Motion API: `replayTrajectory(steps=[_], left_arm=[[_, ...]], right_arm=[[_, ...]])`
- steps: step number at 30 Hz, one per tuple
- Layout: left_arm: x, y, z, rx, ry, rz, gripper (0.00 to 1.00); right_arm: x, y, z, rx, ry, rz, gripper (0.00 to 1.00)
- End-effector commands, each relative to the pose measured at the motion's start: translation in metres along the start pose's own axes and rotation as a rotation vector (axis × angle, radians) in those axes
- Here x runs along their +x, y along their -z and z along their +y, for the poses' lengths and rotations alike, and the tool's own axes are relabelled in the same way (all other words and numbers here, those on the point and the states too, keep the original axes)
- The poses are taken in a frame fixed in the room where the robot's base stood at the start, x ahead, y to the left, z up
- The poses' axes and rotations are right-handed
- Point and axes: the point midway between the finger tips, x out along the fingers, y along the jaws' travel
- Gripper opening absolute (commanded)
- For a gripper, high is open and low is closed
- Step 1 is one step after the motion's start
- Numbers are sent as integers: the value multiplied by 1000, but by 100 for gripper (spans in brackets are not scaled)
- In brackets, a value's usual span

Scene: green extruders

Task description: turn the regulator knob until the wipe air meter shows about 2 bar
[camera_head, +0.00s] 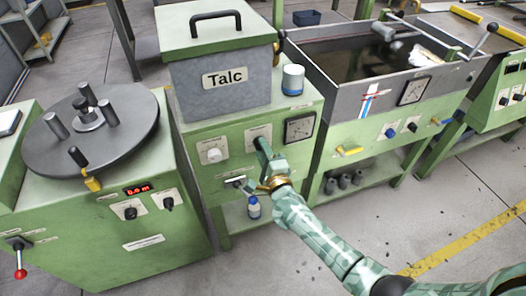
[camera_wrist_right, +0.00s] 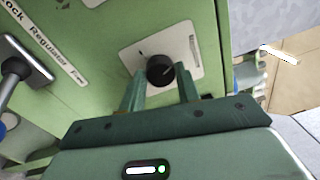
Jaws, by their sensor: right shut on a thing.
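The black regulator knob (camera_wrist_right: 160,69) sits on a pale plate with a dark mark, in the right wrist view. My right gripper (camera_wrist_right: 160,84) has one finger on each side of it and is shut on it. In the head view my right gripper (camera_head: 263,146) reaches the green front under the Talc box and hides the knob; part of the plate (camera_head: 257,131) shows. A square dark-faced meter (camera_head: 300,128) is just right of the gripper. Its label and reading are too small to tell, so I cannot confirm it is the wipe air meter. My left gripper is out of view.
A white knob (camera_head: 213,154) is left of the gripper, and a lever handle (camera_wrist_right: 22,72) is close by. A second meter (camera_head: 413,90) is on the trough front (camera_head: 350,145). A turntable machine (camera_head: 130,240) stands left.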

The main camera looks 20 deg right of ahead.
Motion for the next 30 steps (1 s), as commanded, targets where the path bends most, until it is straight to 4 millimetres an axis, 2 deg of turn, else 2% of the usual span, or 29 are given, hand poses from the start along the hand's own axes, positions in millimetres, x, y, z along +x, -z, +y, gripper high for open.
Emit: replayTrajectory(steps=[6, 15, 30], left_arm=[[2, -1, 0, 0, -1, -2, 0], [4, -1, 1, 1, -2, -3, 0], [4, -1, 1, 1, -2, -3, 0]], right_arm=[[0, 1, 1, 177, 0, 11, 10], [0, 0, 0, 345, 0, 21, 10], [-1, 0, 0, 416, 0, 25, 10]])
